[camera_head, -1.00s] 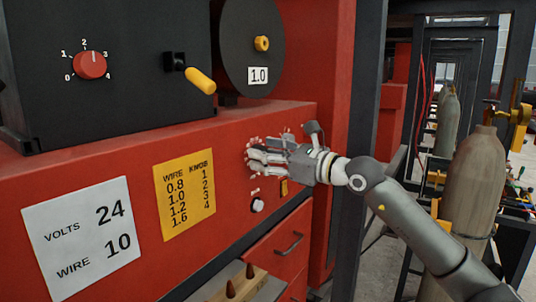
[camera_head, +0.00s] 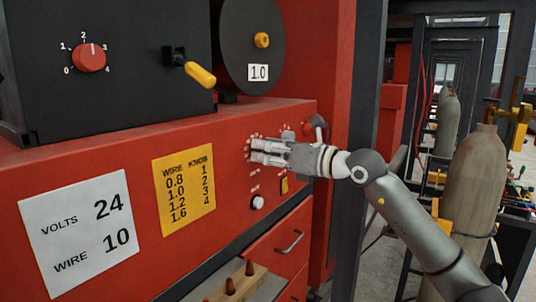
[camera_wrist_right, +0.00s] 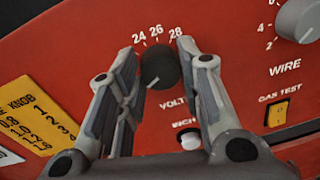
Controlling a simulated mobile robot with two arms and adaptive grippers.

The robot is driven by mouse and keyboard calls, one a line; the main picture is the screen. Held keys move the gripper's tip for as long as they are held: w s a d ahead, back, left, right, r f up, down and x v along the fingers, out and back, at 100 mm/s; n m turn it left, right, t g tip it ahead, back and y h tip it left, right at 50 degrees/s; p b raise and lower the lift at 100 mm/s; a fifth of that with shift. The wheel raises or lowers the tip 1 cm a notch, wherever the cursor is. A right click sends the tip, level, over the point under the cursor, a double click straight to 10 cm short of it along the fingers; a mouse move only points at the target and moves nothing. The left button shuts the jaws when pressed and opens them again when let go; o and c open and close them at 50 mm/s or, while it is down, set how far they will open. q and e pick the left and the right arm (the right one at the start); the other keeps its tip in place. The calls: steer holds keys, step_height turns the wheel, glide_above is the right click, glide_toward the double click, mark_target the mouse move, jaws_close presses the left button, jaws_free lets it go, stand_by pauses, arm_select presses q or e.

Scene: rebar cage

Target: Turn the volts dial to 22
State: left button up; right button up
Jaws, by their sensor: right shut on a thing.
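The volts dial (camera_wrist_right: 158,70) is a dark round knob on the red panel (camera_wrist_right: 60,50), between the two fingers of my right gripper (camera_wrist_right: 158,47) in the right wrist view. The numbers 24, 26 and 28 show above it; the rest of the scale is hidden by the fingers. A small pale mark shows low on the knob, but I cannot read a setting from it. In the head view my right gripper (camera_head: 257,151) is at the panel and covers the dial. It is shut on the dial. My left gripper is not in view.
A grey wire dial (camera_wrist_right: 298,20) and a yellow gas test switch (camera_wrist_right: 277,113) are close to the right finger. A white inch button (camera_wrist_right: 188,140) is below. A white card (camera_head: 85,232) reads volts 24, wire 10. A drawer (camera_head: 285,250) is below.

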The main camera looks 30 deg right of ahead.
steer(key=shift+d+m+g+y, duration=0.1)
steer(key=shift+m+g+y, duration=0.1)
steer(key=shift+m, duration=3.1)
steer(key=shift+d+m+g+y, duration=0.1)
steer(key=shift+m+y, duration=0.1)
steer(key=shift+m, duration=3.1)
steer(key=o, duration=1)
steer(key=shift+v, duration=5.95)
